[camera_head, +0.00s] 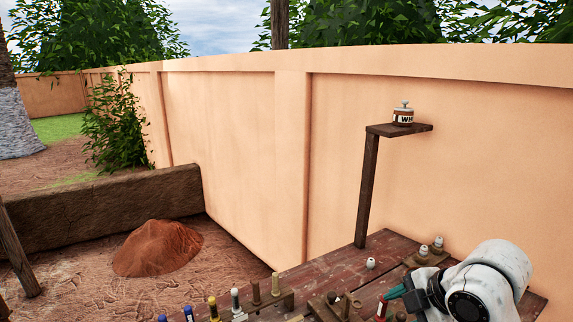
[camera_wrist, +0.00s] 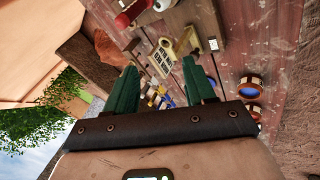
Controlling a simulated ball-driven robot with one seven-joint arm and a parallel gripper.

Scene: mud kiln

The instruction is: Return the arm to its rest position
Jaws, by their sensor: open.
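My gripper (camera_head: 385,299) shows at the lower right in the head view, at the end of my white arm, with green fingers pointing left over the wooden table (camera_head: 405,247). In the wrist view my gripper (camera_wrist: 159,66) has its two green fingers spread apart, with nothing held between them. Small tools and parts on the table show beyond the fingertips. From the head view I cannot tell how far the fingers are above the table.
A jar (camera_head: 403,115) with a dark label stands on a raised wooden shelf (camera_head: 425,128) above the table. Small white-topped pieces (camera_head: 371,263) and several coloured-handled tools (camera_head: 213,308) crowd the table. A plastered wall (camera_head: 240,150) runs behind. A clay mound (camera_head: 157,248) lies left.

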